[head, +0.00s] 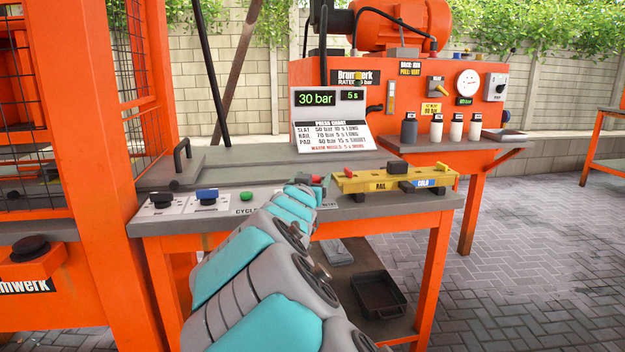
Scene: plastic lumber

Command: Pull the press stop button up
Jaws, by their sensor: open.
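My gripper (303,179) is at the far end of my teal and grey arm, at the bench's front edge beside this button. It looks small and partly hidden behind my own wrist. It is open, with nothing seen in it; I cannot tell whether it touches the button.
Left on the bench are a black knob (162,200), a blue knob (207,196) and a green button (246,196). A yellow rack (395,181) stands right, a display (329,98) reading 30 bar behind. An orange machine frame (112,150) rises at left.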

